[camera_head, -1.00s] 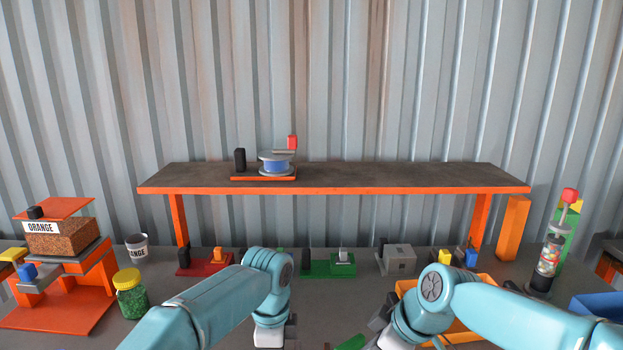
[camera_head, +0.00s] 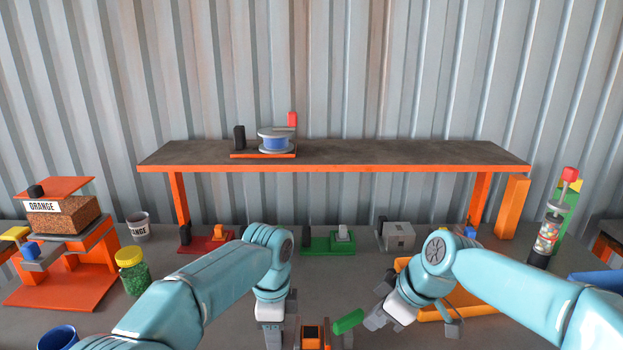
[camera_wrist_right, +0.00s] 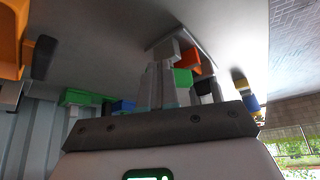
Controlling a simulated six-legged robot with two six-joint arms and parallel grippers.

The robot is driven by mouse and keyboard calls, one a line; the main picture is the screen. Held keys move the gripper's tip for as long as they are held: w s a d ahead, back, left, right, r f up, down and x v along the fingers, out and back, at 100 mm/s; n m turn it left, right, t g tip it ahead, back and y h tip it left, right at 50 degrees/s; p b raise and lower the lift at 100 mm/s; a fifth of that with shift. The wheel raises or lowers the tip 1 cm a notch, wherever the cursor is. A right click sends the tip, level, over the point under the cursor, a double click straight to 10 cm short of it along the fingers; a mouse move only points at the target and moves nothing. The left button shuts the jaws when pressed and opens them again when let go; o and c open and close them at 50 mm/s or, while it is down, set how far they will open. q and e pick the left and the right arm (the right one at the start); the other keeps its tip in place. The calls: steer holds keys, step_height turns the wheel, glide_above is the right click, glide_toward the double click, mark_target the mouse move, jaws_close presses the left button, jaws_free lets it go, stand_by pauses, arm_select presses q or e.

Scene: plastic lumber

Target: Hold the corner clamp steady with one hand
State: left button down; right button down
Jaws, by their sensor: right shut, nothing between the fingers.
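An orange and black block with grey sides (camera_head: 313,338), which looks like the corner clamp, stands at the bottom edge of the head view, partly cut off. A green bar (camera_head: 349,321) lies or leans just right of it. My right gripper (camera_head: 374,320) is shut and empty, close to the bar's right end; I cannot tell whether they touch. In the wrist view, its fingers (camera_wrist_right: 160,82) are together, with green (camera_wrist_right: 183,77) and orange (camera_wrist_right: 188,60) parts just beyond. My left gripper (camera_head: 273,338) points down left of the block, its fingertips cut off, so its opening is unclear.
A yellow-orange tray (camera_head: 468,305) lies under and beyond my right forearm. Red (camera_head: 207,243) and green (camera_head: 328,244) fixtures and a grey block (camera_head: 398,236) line the back, below a long shelf (camera_head: 350,152). A green-filled jar (camera_head: 133,272) and blue cup (camera_head: 57,338) stand left.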

steer(key=shift+w+d, duration=0.1)
steer(key=shift+w, duration=0.3)
steer(key=shift+d, duration=0.15)
stand_by(0.4)
step_height(320, 180, up, 6)
steer(key=shift+d, duration=0.2)
stand_by(0.4)
steer(key=shift+s, duration=0.1)
arm_select(q)
steer(key=c, duration=0.6)
jaws_free()
steer(key=shift+o, duration=0.2)
steer(key=shift+r, duration=0.1)
